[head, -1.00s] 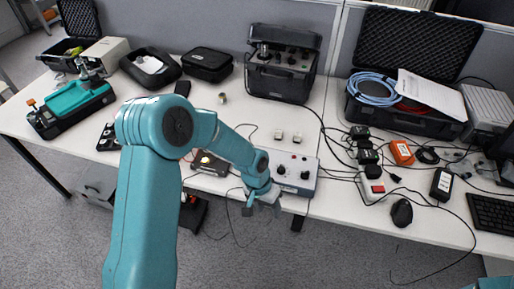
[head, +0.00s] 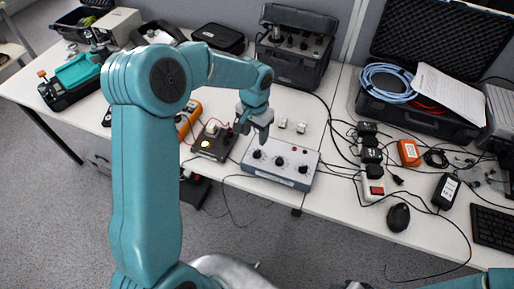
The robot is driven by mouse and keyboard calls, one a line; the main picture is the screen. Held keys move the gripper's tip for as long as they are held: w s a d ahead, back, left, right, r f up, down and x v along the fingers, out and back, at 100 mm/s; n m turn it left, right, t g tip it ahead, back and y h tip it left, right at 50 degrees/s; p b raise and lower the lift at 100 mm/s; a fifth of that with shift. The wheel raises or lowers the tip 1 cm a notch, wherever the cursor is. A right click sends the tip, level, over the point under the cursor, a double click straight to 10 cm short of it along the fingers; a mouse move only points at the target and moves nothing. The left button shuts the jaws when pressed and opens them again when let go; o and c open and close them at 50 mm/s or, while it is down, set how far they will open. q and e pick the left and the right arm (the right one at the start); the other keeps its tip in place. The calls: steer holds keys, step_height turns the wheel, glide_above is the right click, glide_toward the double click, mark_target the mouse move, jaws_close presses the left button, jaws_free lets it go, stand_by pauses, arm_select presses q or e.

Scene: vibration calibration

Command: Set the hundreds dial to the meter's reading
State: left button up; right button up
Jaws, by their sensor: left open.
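A grey dial box (head: 284,177) with three black knobs in a row and a small red part lies near the table's front edge. Its left knob (head: 257,155), middle knob (head: 279,161) and right knob (head: 303,169) all show; their labels and settings are too small to read. My left gripper (head: 254,136) is open and empty, pointing down just above and behind the left knob, apparently apart from it. An orange meter (head: 187,117) stands left of it, partly hidden by my arm; its reading cannot be made out. My right gripper is not in view.
Two small pale blocks (head: 301,127) lie behind the box. Black cables, adapters and a mouse (head: 398,217) crowd the right. An open black case (head: 293,68) stands behind.

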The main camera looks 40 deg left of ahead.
mark_target(256, 153)
arm_select(q)
step_height(256, 153, down, 9)
steer(key=shift+d+p, duration=0.15)
steer(key=shift+p, duration=0.15)
jaws_close()
